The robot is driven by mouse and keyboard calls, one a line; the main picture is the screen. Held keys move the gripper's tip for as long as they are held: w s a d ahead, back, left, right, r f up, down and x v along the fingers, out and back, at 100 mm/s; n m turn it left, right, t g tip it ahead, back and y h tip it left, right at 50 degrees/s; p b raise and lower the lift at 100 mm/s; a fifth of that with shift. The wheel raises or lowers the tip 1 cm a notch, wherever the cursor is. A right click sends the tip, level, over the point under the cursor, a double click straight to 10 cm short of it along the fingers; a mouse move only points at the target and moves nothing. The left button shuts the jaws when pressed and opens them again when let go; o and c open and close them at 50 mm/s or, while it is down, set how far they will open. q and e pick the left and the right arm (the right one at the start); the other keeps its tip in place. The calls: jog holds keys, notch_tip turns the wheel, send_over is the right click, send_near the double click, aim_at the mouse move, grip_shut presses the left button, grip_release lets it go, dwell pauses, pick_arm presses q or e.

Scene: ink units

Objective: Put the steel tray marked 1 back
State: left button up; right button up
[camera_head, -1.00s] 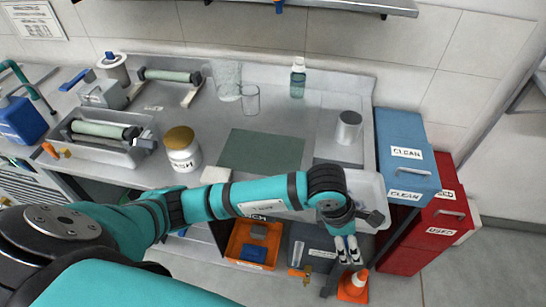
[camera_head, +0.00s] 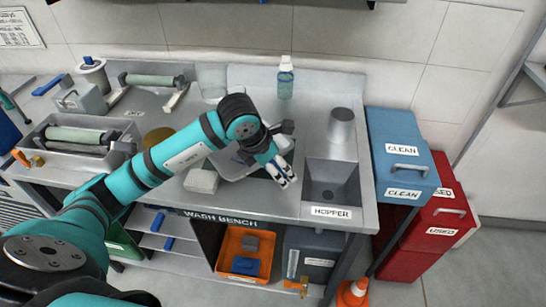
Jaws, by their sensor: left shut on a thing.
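The steel tray (camera_head: 232,166) is a shallow light-grey pan over the middle of the wash bench, partly hidden behind my left forearm and wrist. No number 1 can be made out on it. My left gripper (camera_head: 284,179) is at the tray's right side, pointing down and to the right, and is shut on the tray. My right gripper is not in view.
The open hopper (camera_head: 330,183) is right of the gripper, with a steel cup (camera_head: 341,126) behind it. A pale block (camera_head: 202,181) lies left of the tray. A bottle (camera_head: 286,78) stands at the back. Blue CLEAN (camera_head: 397,168) and red USED (camera_head: 440,220) bins stand at right.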

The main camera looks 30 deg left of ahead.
pick_arm(q)
jog(key=w, duration=0.1)
jog(key=w+a, duration=0.1)
jog(key=w, duration=0.1)
jog(key=w+a, duration=0.1)
jog(key=shift+w+f+p, duration=0.25)
jog(key=shift+p, duration=0.15)
notch_tip(320, 180, down, 3)
jog(key=shift+s+r+p, duration=0.1)
jog(key=shift+r+p, duration=0.05)
jog(key=shift+p, duration=0.4)
jog(key=shift+f, duration=0.45)
jog(key=o, duration=1)
jog(key=shift+c, duration=0.2)
